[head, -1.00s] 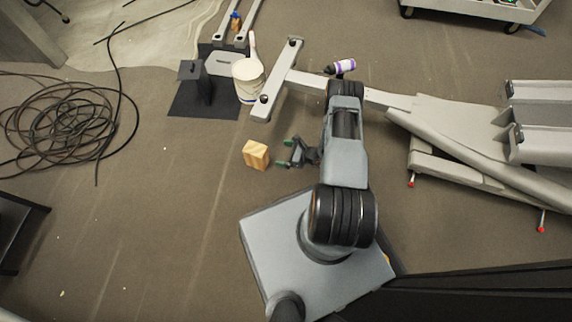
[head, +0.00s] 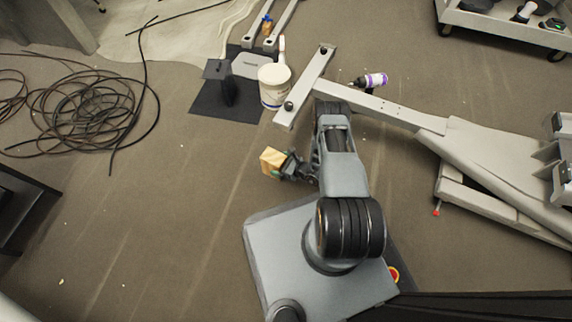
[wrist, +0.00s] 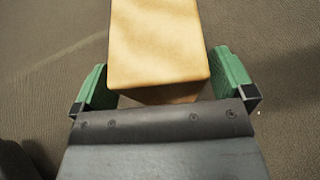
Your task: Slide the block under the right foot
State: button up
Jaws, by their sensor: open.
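The wooden block (head: 271,160) is on the floor to the left of my arm. My gripper (head: 277,167) is at it, open. In the wrist view the block (wrist: 160,45) lies between the two green fingers, close to both; I cannot tell whether either touches it. The grey elliptical frame (head: 490,165) lies to the right and behind my arm. Its cross bar (head: 305,88) has a dark round knob at each end. A red-tipped foot (head: 436,212) sticks out below the frame. Which foot is the right one is not clear.
A white bucket (head: 274,92) and a black mat (head: 208,106) stand behind the block. A purple-and-white bottle (head: 375,80) is by the frame. Coiled black cable (head: 85,110) lies at the left. A cart (head: 490,28) is at the back right. Floor left of the block is clear.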

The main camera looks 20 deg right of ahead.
jog(key=shift+w+a+f, duration=0.25)
jog(key=shift+w+a, duration=0.1)
jog(key=shift+w, duration=0.15)
jog(key=shift+d, duration=0.1)
jog(key=shift+c, duration=0.4)
jog(key=c, duration=1.1)
jog(key=shift+w+d, duration=2.85)
jog(key=shift+w, duration=0.25)
jog(key=shift+w+d, duration=2.8)
jog(key=shift+w, duration=0.25)
jog(key=shift+c, duration=0.2)
jog(key=o, duration=1.2)
